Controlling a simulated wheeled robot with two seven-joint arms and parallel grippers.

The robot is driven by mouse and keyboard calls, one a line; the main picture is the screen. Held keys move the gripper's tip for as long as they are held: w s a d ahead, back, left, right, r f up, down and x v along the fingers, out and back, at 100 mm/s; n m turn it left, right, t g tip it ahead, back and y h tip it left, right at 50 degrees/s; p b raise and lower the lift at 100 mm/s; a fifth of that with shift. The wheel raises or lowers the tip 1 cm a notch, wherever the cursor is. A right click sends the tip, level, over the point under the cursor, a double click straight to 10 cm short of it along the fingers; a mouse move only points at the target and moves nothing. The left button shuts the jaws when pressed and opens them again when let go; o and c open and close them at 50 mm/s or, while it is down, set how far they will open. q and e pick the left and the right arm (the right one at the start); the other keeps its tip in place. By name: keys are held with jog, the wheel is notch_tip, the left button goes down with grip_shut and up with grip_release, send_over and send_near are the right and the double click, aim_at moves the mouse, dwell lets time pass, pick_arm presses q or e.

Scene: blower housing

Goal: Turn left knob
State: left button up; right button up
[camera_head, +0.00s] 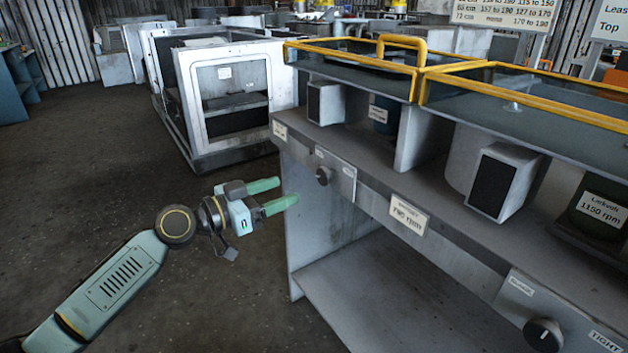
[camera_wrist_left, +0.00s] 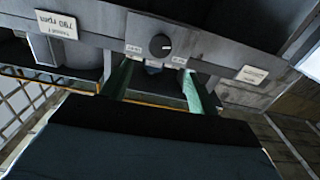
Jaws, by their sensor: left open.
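The left knob (camera_head: 323,176) is a round black knob on a small grey plate on the front of the grey bench (camera_head: 300,215). It also shows in the left wrist view (camera_wrist_left: 160,45), just beyond the fingertips and roughly centred between them. My left gripper (camera_head: 280,192) has green fingers, spread open and empty, to the left of the knob in the head view and apart from it. The fingers also show in the left wrist view (camera_wrist_left: 157,84). A second black knob (camera_head: 543,335) sits on a plate at the lower right. My right gripper is not in view.
A label reading 790 rpm (camera_head: 409,217) is on the bench front between the knobs. Yellow-framed guards (camera_head: 403,44) cover the bench top. A white-framed machine (camera_head: 231,95) stands behind on the left. The dark floor (camera_head: 80,170) around my left arm is clear.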

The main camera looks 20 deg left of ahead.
aim_at(321, 177)
pick_arm(q)
jog(key=x, duration=0.8)
jog(key=shift+w+d, duration=0.4)
jog(key=shift+w, duration=0.05)
jog(key=shift+c, duration=0.4)
jog(key=c, duration=0.9)
jog(key=shift+n+b, duration=0.45)
jog(key=shift+n, duration=0.65)
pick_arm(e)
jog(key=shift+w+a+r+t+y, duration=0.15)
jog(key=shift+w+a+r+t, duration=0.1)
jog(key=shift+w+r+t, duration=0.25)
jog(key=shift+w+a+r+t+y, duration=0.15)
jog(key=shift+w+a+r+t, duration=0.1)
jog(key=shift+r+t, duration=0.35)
pick_arm(q)
jog(key=o, duration=1)
